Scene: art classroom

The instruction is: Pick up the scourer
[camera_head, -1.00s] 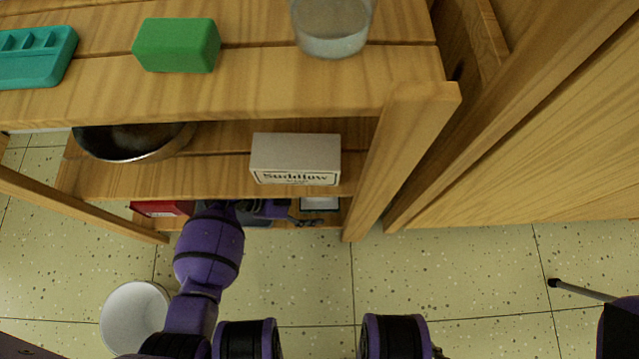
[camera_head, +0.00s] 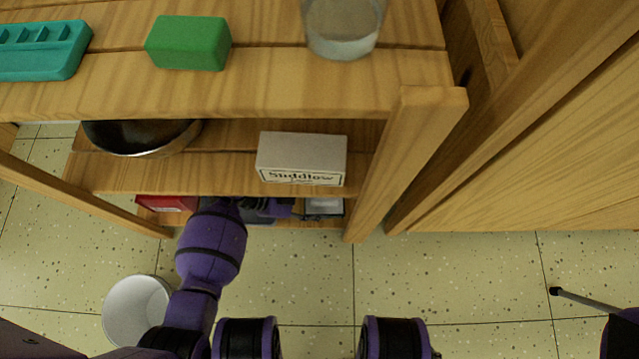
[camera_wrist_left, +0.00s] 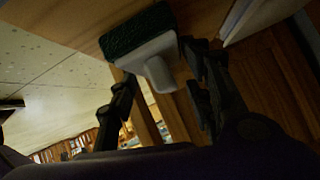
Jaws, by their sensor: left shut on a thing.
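In the left wrist view, the scourer (camera_wrist_left: 138,30) has a dark green pad and a white body with a stubby grip. My left gripper (camera_wrist_left: 160,72) is shut on the scourer, with its dark fingers on either side of the white part. The pad faces away from the gripper, close to a wooden board. In the head view, my left gripper (camera_head: 285,208) reaches into the lowest shelf, partly hidden under the shelves above. The scourer cannot be made out there. My right gripper is not in view.
A red box (camera_head: 168,203) and a grey-white item (camera_head: 323,207) flank the gripper on the lowest shelf. Above are a Suddlow box (camera_head: 302,158) and a dark bowl (camera_head: 143,138). The top holds a green block (camera_head: 188,43), teal tray (camera_head: 40,62) and glass jar (camera_head: 343,30). A white bin (camera_head: 137,311) stands on the floor.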

